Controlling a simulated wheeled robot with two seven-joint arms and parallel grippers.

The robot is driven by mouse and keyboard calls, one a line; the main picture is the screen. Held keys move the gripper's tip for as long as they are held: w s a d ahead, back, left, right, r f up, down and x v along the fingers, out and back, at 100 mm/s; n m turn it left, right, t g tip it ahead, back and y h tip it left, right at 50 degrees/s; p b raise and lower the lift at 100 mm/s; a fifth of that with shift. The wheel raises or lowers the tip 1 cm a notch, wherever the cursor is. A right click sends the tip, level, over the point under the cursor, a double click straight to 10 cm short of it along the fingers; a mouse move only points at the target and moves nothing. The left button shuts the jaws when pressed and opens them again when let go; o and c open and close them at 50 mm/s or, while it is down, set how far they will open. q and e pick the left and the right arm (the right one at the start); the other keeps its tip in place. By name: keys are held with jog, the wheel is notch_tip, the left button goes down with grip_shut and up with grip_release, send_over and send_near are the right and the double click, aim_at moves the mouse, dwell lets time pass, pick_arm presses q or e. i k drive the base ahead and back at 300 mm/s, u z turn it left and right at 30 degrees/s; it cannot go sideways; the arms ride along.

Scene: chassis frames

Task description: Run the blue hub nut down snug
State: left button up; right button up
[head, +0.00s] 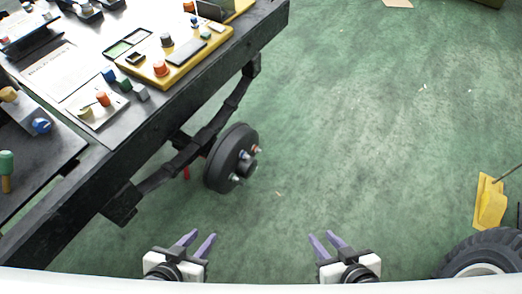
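A dark round wheel hub (218,160) sits on the axle under the edge of the black frame, left of centre. Several small studs or nuts stand out from its face. My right gripper (321,235) is open and empty, further to the right over the floor.
The black frame (180,118) carries a yellow tray (190,57), a white sheet and several coloured knobs and blocks, including a blue knob (41,126). A tyre (487,252) and a yellow object (490,203) are at the lower right. The green floor (350,130) between is mostly clear.

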aim_at(243, 152)
jog(key=z, duration=1.4)
jog(key=i, duration=3.15)
jog(key=u, duration=3.5)
